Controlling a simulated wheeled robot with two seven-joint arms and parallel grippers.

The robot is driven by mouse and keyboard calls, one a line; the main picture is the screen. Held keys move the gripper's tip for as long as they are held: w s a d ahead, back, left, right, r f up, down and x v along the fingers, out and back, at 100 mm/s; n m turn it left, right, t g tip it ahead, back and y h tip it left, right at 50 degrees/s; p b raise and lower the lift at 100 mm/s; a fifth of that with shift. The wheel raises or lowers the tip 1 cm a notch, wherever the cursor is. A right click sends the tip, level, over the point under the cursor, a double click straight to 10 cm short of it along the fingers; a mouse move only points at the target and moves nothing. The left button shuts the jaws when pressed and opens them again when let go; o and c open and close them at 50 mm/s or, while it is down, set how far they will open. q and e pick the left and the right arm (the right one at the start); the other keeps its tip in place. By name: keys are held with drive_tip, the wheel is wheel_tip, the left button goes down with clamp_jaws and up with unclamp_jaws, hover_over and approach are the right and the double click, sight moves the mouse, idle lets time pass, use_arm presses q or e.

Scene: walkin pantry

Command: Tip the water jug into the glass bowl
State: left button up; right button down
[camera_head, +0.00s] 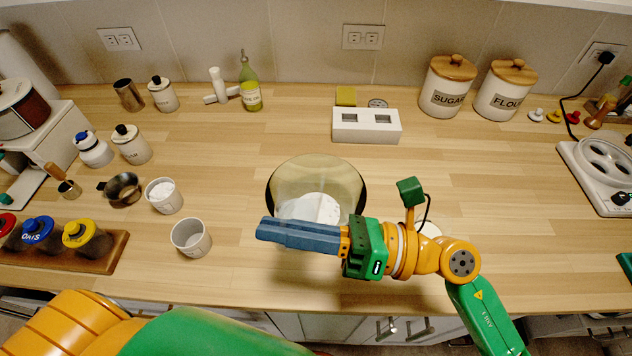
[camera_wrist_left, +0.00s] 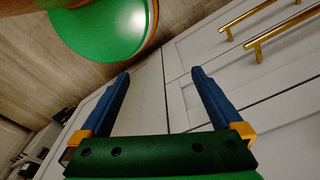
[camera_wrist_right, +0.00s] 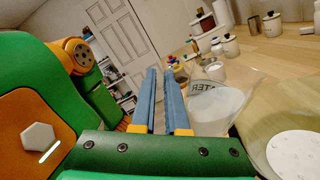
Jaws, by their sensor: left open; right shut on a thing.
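The clear, tan-tinted glass bowl (camera_head: 318,163) stands mid-counter with white round contents inside; it also shows at the right of the right wrist view (camera_wrist_right: 262,112). My right gripper (camera_head: 262,231) lies across the bowl's near side, its blue fingers almost together. The clear water jug (camera_wrist_right: 215,105), with a mirrored label, shows just right of these fingers in the right wrist view, beside the bowl. The gripped part is hidden; the jug is hard to separate from the bowl in the head view. My left gripper (camera_wrist_left: 160,75) is open and empty before the cabinet fronts.
White cups (camera_head: 190,238) and a spice rack (camera_head: 75,280) stand left of the bowl. A white two-slot box (camera_head: 366,126) is behind it. Sugar and flour canisters (camera_head: 447,85) stand back right. The counter right of the bowl is largely clear. Gold cabinet handles (camera_wrist_left: 272,38) are near my left gripper.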

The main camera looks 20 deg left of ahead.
sight(292, 204)
drive_tip(key=shift+w+m, duration=0.3)
drive_tip(key=shift+w, duration=0.05)
drive_tip(key=shift+w+r+m+p, duration=0.4)
drive_tip(key=shift+r+m+p, duration=0.35)
drive_tip(key=shift+p, duration=0.25)
drive_tip(key=shift+w+m, duration=0.1)
drive_tip(key=shift+m, duration=0.15)
drive_tip(key=shift+w+f+m+t+y+p, duration=0.15)
drive_tip(key=shift+w+m+p, duration=0.15)
drive_tip(key=shift+m, duration=0.3)
drive_tip(key=shift+w+r+m+t+y+p, duration=0.1)
drive_tip(key=shift+w+m+t+p, duration=0.1)
drive_tip(key=shift+w+m+p, duration=0.3)
drive_tip(key=shift+w+f+m+t+y+p, duration=0.1)
drive_tip(key=shift+m+t+p, duration=0.05)
drive_tip(key=shift+m, duration=0.55)
drive_tip(key=shift+w+f+m+t+p, duration=0.2)
drive_tip(key=shift+w+m, duration=0.15)
drive_tip(key=shift+m, duration=0.25)
drive_tip(key=shift+w+f+m+t+p, duration=0.15)
drive_tip(key=shift+w+m, duration=0.2)
drive_tip(key=shift+m, duration=0.25)
drive_tip(key=shift+w+r+m, duration=0.3)
drive_tip(key=shift+w+m, duration=0.3)
drive_tip(key=shift+w, duration=0.25)
